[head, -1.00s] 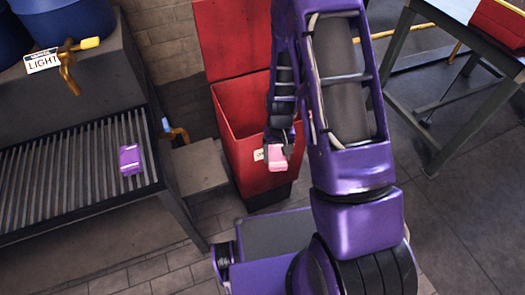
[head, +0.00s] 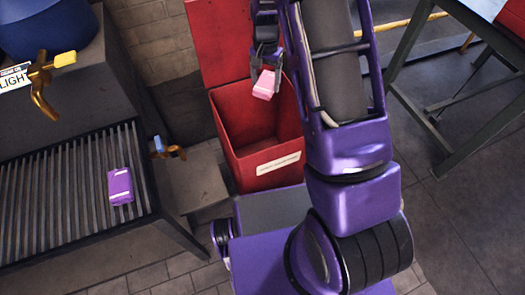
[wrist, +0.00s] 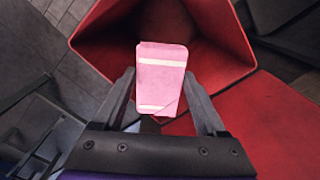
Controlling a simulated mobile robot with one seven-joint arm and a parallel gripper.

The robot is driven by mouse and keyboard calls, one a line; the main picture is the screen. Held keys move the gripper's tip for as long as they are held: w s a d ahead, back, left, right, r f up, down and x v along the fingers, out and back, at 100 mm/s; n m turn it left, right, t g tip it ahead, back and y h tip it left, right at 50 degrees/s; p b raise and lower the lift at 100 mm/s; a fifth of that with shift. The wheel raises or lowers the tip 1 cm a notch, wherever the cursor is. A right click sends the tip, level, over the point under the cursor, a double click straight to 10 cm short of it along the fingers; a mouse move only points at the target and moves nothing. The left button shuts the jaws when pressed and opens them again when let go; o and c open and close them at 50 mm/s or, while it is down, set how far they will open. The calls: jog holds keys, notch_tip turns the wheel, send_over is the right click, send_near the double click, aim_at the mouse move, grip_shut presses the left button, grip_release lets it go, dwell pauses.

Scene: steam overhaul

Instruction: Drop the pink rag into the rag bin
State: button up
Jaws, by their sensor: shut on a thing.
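The pink rag (head: 265,84) is a folded pad with pale stripes. My gripper (head: 266,72) is shut on it and holds it over the open red rag bin (head: 222,124), toward the back of the bin's mouth in the head view. In the wrist view the pink rag (wrist: 161,78) sits between the two fingers of my gripper (wrist: 165,90). The red bin (wrist: 235,45) opens behind and below it there. The bin's lid (head: 220,50) stands up at the back. A pale label is on the bin's front wall.
A purple rag (head: 120,186) lies on the slatted rack (head: 60,195) at left. A grey block (head: 195,183) stands left of the bin. A metal table (head: 440,60) stands at right.

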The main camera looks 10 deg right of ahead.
jog(key=shift+s+f+b, duration=0.1)
jog(key=shift+f+b, duration=1.85)
jog(key=shift+f, duration=1.1)
jog(key=o, duration=1.2)
jog(key=shift+o, duration=0.2)
jog(key=shift+r, duration=0.1)
notch_tip(320, 180, up, 17)
jog(key=p, duration=0.2)
jog(key=shift+r, duration=0.2)
